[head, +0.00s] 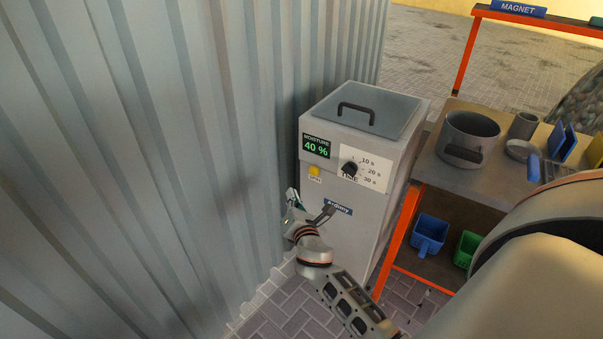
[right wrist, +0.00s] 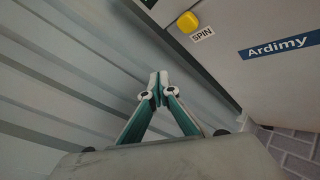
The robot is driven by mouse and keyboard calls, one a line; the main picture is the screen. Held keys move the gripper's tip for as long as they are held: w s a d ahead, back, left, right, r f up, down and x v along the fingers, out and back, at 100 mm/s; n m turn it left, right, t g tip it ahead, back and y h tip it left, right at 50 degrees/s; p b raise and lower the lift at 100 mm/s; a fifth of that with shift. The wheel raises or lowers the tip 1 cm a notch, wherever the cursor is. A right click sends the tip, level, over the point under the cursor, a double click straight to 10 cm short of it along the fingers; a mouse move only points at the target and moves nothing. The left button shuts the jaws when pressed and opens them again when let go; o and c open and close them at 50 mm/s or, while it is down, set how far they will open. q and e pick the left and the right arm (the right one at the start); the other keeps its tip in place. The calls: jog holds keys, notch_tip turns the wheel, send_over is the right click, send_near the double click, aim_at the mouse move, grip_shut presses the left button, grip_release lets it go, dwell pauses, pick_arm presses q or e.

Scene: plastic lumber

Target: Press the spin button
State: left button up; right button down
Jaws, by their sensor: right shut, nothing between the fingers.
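The spin button (head: 314,171) is a small yellow button on the front of a grey machine (head: 340,235), below a green display reading MOISTURE 40 %. In the right wrist view the yellow button (right wrist: 188,22) is at the top, with a SPIN label beside it. My right gripper (head: 293,192) is just below and left of the button in the head view. In the right wrist view the right gripper (right wrist: 158,78) is shut and empty, its fingertips below and left of the button and apart from it. My left gripper is not in view.
The machine has a grey lid with a black handle (head: 357,108) and a black time knob (head: 350,170). A corrugated metal wall (head: 160,150) stands close on the left. On the right, an orange-framed table (head: 440,168) holds a pot (head: 470,125) and other items.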

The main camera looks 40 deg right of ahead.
aim_at(309, 171)
jog(key=shift+d, duration=0.2)
jog(key=w+d, duration=0.3)
jog(key=d, duration=0.4)
jog(key=shift+w+d, duration=0.15)
jog(key=shift+d, duration=0.25)
dwell(1.4)
jog(key=shift+w+d, duration=0.15)
jog(key=shift+d, duration=0.25)
jog(key=shift+w+d, duration=0.2)
jog(key=shift+d, duration=0.3)
dwell(0.9)
jog(key=shift+a, duration=0.15)
jog(key=shift+s+a+p, duration=0.3)
jog(key=shift+s+a, duration=0.1)
jog(key=shift+a, duration=0.35)
jog(key=shift+a, duration=0.1)
jog(key=shift+s+a, duration=0.3)
jog(key=shift+a, duration=0.45)
jog(key=shift+s+a, duration=0.35)
jog(key=shift+a, duration=0.35)
jog(key=shift+s+a, duration=0.3)
jog(key=shift+a, duration=0.45)
